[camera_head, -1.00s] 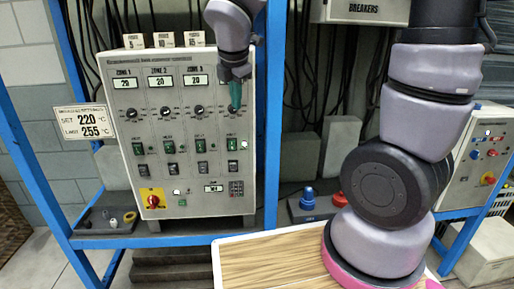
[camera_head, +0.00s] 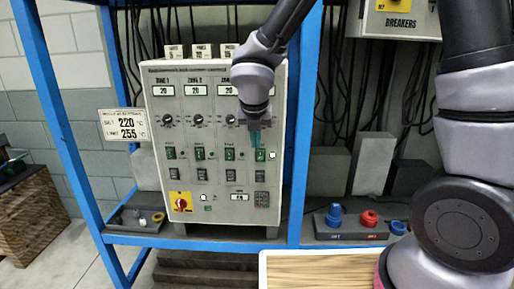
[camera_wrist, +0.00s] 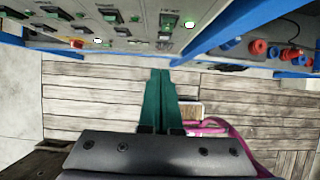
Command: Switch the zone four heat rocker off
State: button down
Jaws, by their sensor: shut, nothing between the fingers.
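The grey control panel (camera_head: 215,130) stands on a blue-framed shelf in the head view. Its green zone four heat rocker (camera_head: 261,155) is the rightmost of a row, with a bright white lamp (camera_head: 272,155) beside it. Which way the rocker is tipped is too small to tell. My gripper (camera_head: 254,143) is shut and empty, its teal fingers pointing down over the right column, just above the rocker in the picture. Contact cannot be told. In the wrist view the shut gripper (camera_wrist: 160,72) points toward the panel's lower face, with green rockers at the top edge.
Black rockers (camera_head: 203,175) sit below the green row, and a red rotary switch (camera_head: 181,203) is at lower left. A blue post (camera_head: 304,130) rises right of the panel. Blue and red knobs (camera_head: 368,219) stand on the shelf further right. A wood-topped table (camera_head: 320,272) is in front.

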aim_at(257, 157)
jog(key=x, duration=0.3)
jog(key=w+x, duration=0.1)
jog(key=x, duration=0.6)
jog(key=shift+w+r, duration=0.1)
jog(key=shift+w, duration=1.05)
jog(key=shift+f, duration=0.25)
jog(key=shift+w+f, duration=0.3)
jog(key=shift+w, duration=0.05)
jog(key=shift+s, duration=0.1)
jog(key=shift+r, duration=0.1)
jog(key=shift+r, duration=0.75)
